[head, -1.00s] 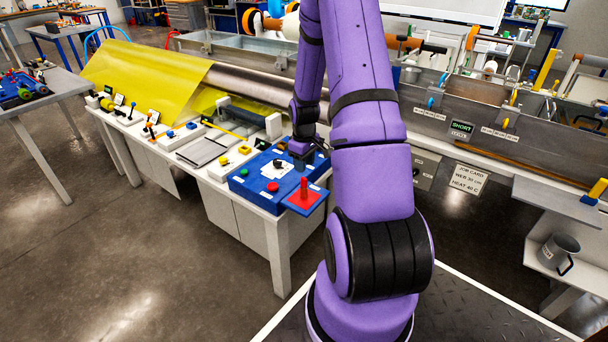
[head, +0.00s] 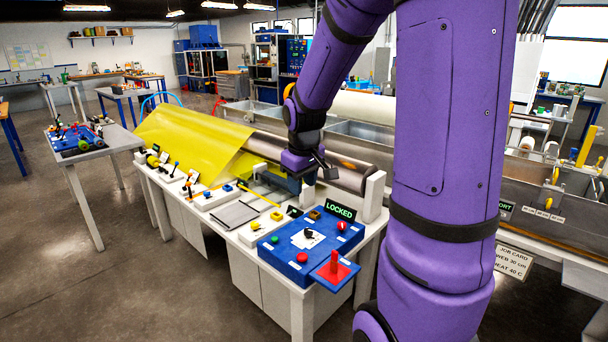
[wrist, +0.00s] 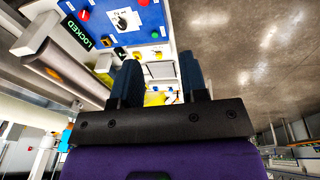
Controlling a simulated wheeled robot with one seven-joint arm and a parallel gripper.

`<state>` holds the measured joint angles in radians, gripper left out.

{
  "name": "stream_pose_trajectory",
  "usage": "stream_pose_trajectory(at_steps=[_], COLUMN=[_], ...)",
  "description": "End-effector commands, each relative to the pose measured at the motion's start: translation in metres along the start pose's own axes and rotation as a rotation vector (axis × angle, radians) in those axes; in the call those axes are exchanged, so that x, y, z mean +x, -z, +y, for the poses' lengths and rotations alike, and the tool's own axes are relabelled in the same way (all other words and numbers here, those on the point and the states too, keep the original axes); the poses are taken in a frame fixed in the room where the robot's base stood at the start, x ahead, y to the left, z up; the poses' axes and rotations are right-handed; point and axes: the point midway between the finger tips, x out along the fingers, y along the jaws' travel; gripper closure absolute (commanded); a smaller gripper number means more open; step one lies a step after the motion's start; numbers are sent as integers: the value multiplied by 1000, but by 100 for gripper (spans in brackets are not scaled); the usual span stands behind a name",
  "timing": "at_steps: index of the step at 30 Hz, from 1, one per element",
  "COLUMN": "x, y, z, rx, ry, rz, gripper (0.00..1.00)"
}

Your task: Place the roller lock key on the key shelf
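My gripper (head: 318,170) is raised above and behind the blue control box (head: 282,262). In the wrist view its two dark fingers (wrist: 159,60) stand apart, with nothing visible between them. A red flat piece with an upright post (head: 333,268) sits on a small blue shelf (head: 347,283) at the box's front right corner. It may be the roller lock key, but I cannot tell for sure. A black knob (head: 308,233) sits on a white label on the box. A sign at the back of the box reads LOCKED (head: 340,212).
The box carries a green button (head: 341,226) and red buttons. A metal roller (head: 345,172) and its white end block (head: 374,196) stand close behind. A yellow sheet (head: 190,135) lies to the left. The bench front faces open floor (head: 120,260).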

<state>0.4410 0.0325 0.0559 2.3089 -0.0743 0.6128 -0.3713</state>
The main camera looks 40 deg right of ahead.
Motion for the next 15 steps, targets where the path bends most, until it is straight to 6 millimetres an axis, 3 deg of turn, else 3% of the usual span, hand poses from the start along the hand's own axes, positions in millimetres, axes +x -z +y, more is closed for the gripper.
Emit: stream_pose_trajectory(at_steps=[1,6,15], x=[-18,-68,-136], y=[-3,-21,-74], z=[-13,-51,-110], rx=[-3,13,39], ry=[-6,-9,20], rz=[24,84,195], gripper=[60,60,60])
